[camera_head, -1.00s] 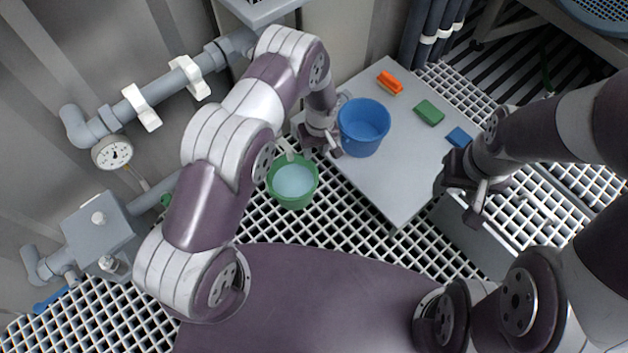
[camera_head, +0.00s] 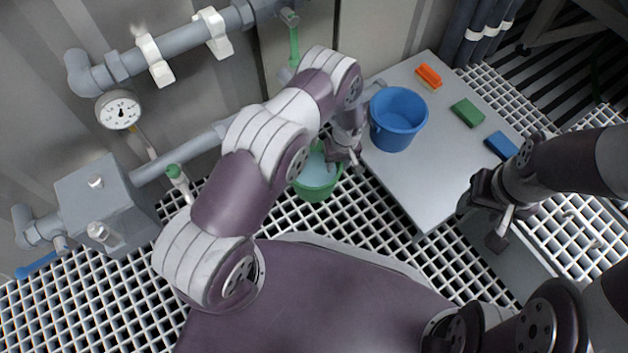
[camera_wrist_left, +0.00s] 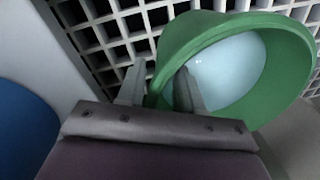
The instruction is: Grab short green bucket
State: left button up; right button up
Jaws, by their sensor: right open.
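The short green bucket (camera_head: 313,190) stands on the white floor grating and holds pale liquid. It is partly hidden behind my left arm. My left gripper (camera_head: 343,162) is at the bucket's right rim. In the left wrist view the green bucket (camera_wrist_left: 273,103) fills the upper right. There my left gripper (camera_wrist_left: 158,88) has its fingers apart, one outside the wall and one over the inside, with the rim between them. I see no clear grip on the wall. My right gripper (camera_head: 499,224) is open and empty, right of the grey table.
The grey table (camera_head: 408,190) carries a blue bucket (camera_head: 398,118) close to my left gripper, plus orange (camera_head: 429,76), green (camera_head: 467,112) and blue (camera_head: 501,146) blocks. Pipes with a gauge (camera_head: 119,110) and a valve box (camera_head: 105,207) line the left wall.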

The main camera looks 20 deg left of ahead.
pick_arm(q)
jog(key=shift+r, duration=0.1)
grip_shut()
dwell(1.2)
